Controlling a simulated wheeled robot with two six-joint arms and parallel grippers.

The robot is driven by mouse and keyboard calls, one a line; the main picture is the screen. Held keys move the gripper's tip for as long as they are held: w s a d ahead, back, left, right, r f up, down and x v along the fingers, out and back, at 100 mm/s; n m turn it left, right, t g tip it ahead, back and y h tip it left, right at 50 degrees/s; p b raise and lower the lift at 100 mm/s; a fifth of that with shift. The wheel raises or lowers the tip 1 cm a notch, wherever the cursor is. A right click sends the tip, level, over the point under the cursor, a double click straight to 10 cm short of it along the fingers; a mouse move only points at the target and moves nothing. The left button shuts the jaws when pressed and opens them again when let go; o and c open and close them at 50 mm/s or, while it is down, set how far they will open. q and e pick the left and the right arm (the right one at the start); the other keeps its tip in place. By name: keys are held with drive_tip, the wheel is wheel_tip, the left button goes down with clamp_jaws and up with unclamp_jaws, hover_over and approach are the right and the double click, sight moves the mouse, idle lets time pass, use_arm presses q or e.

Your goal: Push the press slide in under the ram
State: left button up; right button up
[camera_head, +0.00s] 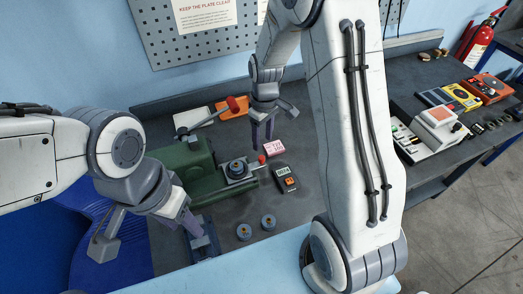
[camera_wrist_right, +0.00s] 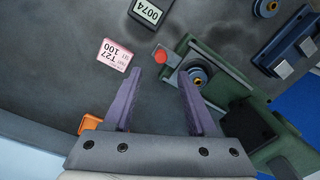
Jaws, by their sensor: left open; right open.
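The green press (camera_head: 190,160) stands in the middle of the bench, its red-tipped lever (camera_head: 232,103) raised toward the back. Its grey slide plate (camera_head: 252,169) sticks out to the right, with a dark round piece with a blue rim (camera_head: 237,170) on it. The slide's red knob (camera_head: 262,159) is at its outer end; the knob also shows in the right wrist view (camera_wrist_right: 161,54). My right gripper (camera_head: 262,135) is open and empty above the bench behind the knob; its fingers (camera_wrist_right: 160,78) point toward the knob. My left gripper (camera_head: 194,222) is open by the blue fixture. The ram is not clearly visible.
A pink label block (camera_head: 274,147) and a small timer (camera_head: 286,179) lie right of the slide. Two round pieces (camera_head: 243,231) (camera_head: 268,221) sit in front. The blue fixture (camera_head: 205,246) is front left. An orange item (camera_head: 232,108) lies behind.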

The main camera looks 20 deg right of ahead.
sight(262, 157)
wheel_tip(262, 157, down, 8)
drive_tip(key=shift+s+a+r+p, duration=0.1)
drive_tip(key=shift+a+p, duration=0.05)
drive_tip(key=shift+p, duration=0.6)
drive_tip(key=shift+c, duration=0.4)
clamp_jaws()
idle(0.6)
